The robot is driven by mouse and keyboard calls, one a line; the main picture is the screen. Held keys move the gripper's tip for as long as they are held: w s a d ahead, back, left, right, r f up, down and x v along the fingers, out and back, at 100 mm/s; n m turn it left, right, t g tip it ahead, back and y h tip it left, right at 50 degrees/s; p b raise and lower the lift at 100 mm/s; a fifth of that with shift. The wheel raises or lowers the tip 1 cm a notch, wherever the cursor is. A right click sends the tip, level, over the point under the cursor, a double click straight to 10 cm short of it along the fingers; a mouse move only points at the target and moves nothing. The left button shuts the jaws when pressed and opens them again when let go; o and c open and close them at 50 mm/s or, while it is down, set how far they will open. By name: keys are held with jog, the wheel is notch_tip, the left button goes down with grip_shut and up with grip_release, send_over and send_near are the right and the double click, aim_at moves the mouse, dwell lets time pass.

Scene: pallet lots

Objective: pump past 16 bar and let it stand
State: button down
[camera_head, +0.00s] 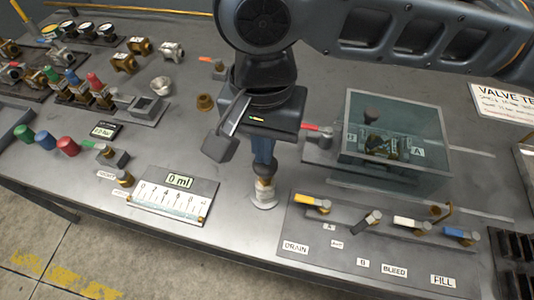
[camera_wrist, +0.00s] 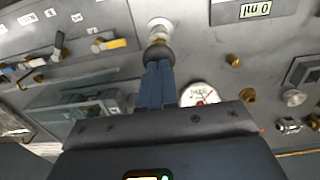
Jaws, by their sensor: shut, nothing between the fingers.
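My gripper (camera_head: 264,172) points down over the bench with its blue fingers shut and empty. The tips are right at the top of a small brass-and-white upright post (camera_head: 264,196), which looks like the pump plunger. I cannot tell whether they touch it. In the wrist view my gripper (camera_wrist: 157,64) lines up with the post (camera_wrist: 159,30). A round white gauge (camera_wrist: 199,94) with a red mark lies beside the fingers; its reading is too small to tell. The clear test box (camera_head: 420,110) holds a brass valve (camera_head: 380,146) between labels A and B.
A row of valves with yellow (camera_head: 306,199), dark (camera_head: 371,219), white (camera_head: 405,222) and blue (camera_head: 456,233) handles is front right, with DRAIN, BLEED and FILL labels. A display (camera_head: 179,181) reads 0 ml. A red-handled lever (camera_head: 316,128) is beside the box. Fittings crowd the left.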

notch_tip(320, 180, up, 10)
dwell(0.3)
jog(key=shift+w+f+b, duration=0.15)
jog(key=shift+w+b, duration=0.05)
jog(key=shift+b, duration=0.25)
